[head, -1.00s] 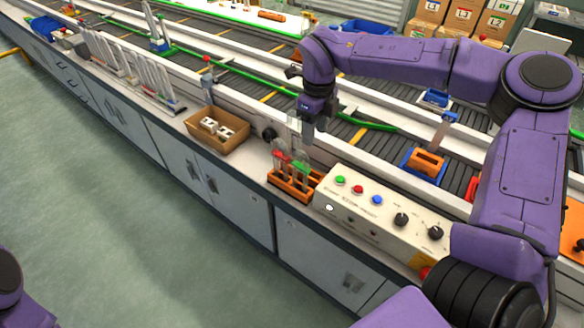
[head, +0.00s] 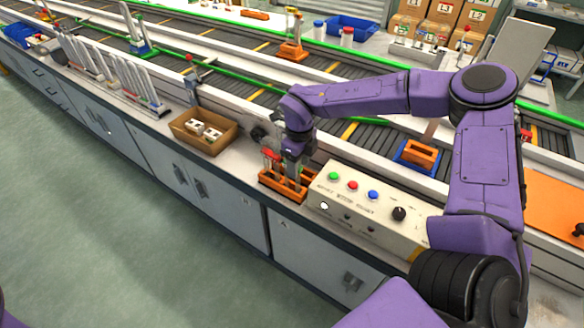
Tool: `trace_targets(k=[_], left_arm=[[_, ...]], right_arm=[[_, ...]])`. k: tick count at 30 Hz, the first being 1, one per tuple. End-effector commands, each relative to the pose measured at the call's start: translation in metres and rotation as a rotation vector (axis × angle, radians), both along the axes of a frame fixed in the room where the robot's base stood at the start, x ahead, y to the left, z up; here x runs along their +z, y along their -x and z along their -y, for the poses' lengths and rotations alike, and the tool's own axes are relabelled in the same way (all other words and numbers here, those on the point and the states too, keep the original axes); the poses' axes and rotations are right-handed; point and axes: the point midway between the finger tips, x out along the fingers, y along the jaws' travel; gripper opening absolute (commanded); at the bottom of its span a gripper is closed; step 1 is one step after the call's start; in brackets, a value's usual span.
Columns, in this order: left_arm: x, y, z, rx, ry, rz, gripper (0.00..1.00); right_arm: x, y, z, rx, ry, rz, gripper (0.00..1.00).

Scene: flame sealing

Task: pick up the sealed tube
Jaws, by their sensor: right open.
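Tubes stand in an orange rack (head: 268,181) on the white bench, just left of the control box. A red-topped tube (head: 270,156) shows at the rack's left side. My right gripper (head: 291,172) points down over the rack's right part, its fingers low among the tubes. It is open, and the fingers hide the tubes behind them, so the green-marked tube is not clearly visible. I cannot tell whether a finger touches a tube. My left gripper is out of view.
The control box (head: 365,207) with coloured buttons stands close right of the rack. A cardboard box (head: 203,132) with white parts sits to the left. A conveyor (head: 235,97) with a green rail runs behind.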

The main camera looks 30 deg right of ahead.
Motion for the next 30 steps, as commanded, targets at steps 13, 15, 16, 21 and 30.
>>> trace_targets(k=[13, 15, 16, 21, 30], left_arm=[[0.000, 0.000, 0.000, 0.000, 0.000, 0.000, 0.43], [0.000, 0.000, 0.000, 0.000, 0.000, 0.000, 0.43], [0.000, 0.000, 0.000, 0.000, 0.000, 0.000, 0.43], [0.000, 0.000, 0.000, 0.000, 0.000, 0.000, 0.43], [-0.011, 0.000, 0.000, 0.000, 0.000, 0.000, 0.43]], right_arm=[[-0.004, -0.001, -0.001, 0.002, 0.001, 0.001, 0.00], [-0.004, -0.001, -0.001, 0.003, 0.001, 0.001, 0.00], [-0.004, -0.001, -0.001, 0.003, 0.001, 0.001, 0.00], [-0.002, -0.001, -0.001, 0.003, 0.001, 0.003, 0.00], [0.057, -0.002, -0.001, 0.002, 0.001, 0.007, 0.00]])
